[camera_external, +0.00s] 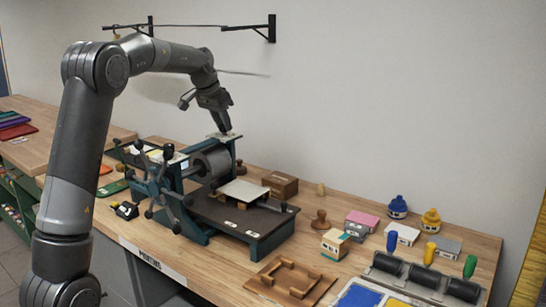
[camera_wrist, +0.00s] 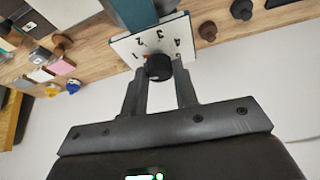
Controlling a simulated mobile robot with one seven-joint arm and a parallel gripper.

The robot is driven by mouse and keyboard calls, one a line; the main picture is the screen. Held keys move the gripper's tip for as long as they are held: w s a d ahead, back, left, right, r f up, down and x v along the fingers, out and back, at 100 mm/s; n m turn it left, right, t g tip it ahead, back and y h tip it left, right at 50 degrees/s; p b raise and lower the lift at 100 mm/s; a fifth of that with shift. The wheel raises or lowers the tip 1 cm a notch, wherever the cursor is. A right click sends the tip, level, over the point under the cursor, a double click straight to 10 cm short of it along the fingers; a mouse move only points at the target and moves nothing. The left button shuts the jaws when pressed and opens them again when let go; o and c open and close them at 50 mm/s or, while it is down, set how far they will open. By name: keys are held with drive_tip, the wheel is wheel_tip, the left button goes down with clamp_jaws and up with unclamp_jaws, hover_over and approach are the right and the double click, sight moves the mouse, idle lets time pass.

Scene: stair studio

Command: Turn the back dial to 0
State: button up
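The back dial is a white plate (camera_external: 224,136) on top of the far side of the green press frame, with a round black knob (camera_wrist: 158,67) at its middle. In the wrist view, numerals about 1 to 5 show on the plate (camera_wrist: 122,45). A 0 and the knob's pointer cannot be made out. My gripper (camera_wrist: 159,72) points down at the dial, with one finger on either side of the knob. The fingers look open, with small gaps beside the knob; contact is unclear. In the external view, my gripper (camera_external: 227,131) hides the knob.
A second white plate with a dark knob (camera_external: 167,152) sits on the near side of the press. A spoked hand wheel (camera_external: 163,185) stands at the press's front left. A steel roller (camera_external: 210,163) lies between the frames. Stamps and small boxes (camera_external: 362,222) stand to the right.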

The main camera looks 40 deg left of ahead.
drive_tip(key=c, duration=0.4)
drive_tip(key=shift+n, duration=0.3)
drive_tip(key=n+y, duration=0.1)
drive_tip(key=n, duration=0.2)
drive_tip(key=shift+d+n+y, duration=0.2)
drive_tip(key=shift+n+y, duration=0.1)
drive_tip(key=shift+y, duration=0.1)
drive_tip(key=n+g+y, duration=0.1)
drive_tip(key=n, duration=0.4)
drive_tip(key=shift+w, duration=0.1)
drive_tip(key=shift+y, duration=0.4)
drive_tip(key=o, duration=1)
drive_tip(key=shift+d+r, duration=0.1)
